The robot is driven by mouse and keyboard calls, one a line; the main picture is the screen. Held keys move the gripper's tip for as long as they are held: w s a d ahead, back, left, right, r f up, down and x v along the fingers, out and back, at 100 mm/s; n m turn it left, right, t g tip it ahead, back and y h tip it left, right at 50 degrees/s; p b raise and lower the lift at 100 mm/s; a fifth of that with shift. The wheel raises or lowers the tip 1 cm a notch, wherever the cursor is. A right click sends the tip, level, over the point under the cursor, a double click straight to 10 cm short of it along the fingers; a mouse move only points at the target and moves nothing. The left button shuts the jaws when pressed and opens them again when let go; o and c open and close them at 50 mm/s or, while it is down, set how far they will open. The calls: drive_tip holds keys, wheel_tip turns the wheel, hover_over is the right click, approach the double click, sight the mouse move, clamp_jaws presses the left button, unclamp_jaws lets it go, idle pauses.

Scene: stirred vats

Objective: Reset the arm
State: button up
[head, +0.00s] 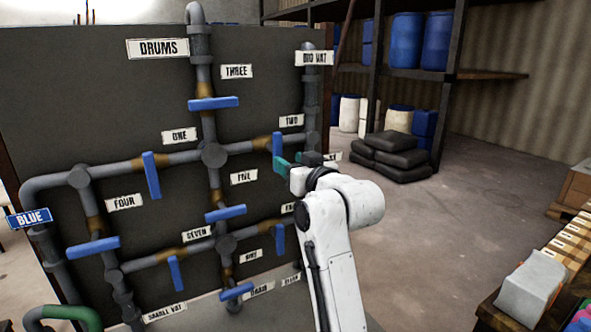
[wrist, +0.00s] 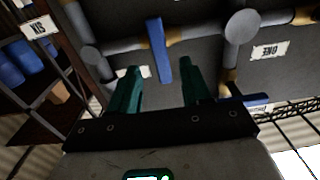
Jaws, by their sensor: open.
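My arm reaches in from the bottom of the head view, and my gripper (head: 289,162) is at the right part of the pipe panel (head: 110,60). It is just below and beside the upright blue valve handle near the TWO label (head: 278,143). In the wrist view my gripper (wrist: 159,70) shows two green fingers spread apart, with nothing held between them. A blue handle (wrist: 158,50) stands beyond the fingertips, lined up with the gap. I cannot tell whether a finger touches it.
Several other blue handles, such as the one by THREE (head: 213,103) and the one by ONE (head: 151,175), stick out from the grey pipes. Black sacks (head: 390,155) and a drum shelf (head: 485,74) stand behind. The floor (head: 450,220) right of my arm is clear; boxes (head: 567,248) line the right edge.

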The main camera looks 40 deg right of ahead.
drive_tip(key=shift+s+a, duration=0.2)
drive_tip(key=shift+s, duration=0.5)
drive_tip(key=s+a+f+n+g+y, duration=0.1)
drive_tip(key=s+a+f+g, duration=0.25)
drive_tip(key=f, duration=0.65)
drive_tip(key=s+a+f+g+y, duration=0.2)
drive_tip(key=s+a+f, duration=0.25)
drive_tip(key=f, duration=0.55)
drive_tip(key=s+a+f+n+g+y, duration=0.1)
drive_tip(key=s+a+f+g, duration=0.25)
drive_tip(key=f, duration=0.55)
drive_tip(key=s+a+f+g, duration=0.2)
drive_tip(key=s+f, duration=0.2)
drive_tip(key=s, duration=0.4)
drive_tip(key=s+a+f+g, duration=0.2)
drive_tip(key=s+f, duration=0.3)
drive_tip(key=s, duration=0.3)
drive_tip(key=s+a+f+n+g, duration=0.1)
drive_tip(key=s+a+f+g, duration=0.1)
drive_tip(key=s, duration=0.6)
wheel_tip(320, 180, down, 3)
drive_tip(key=shift+r+g+y, duration=0.15)
drive_tip(key=shift+g+y, duration=0.25)
drive_tip(key=shift+g, duration=0.3)
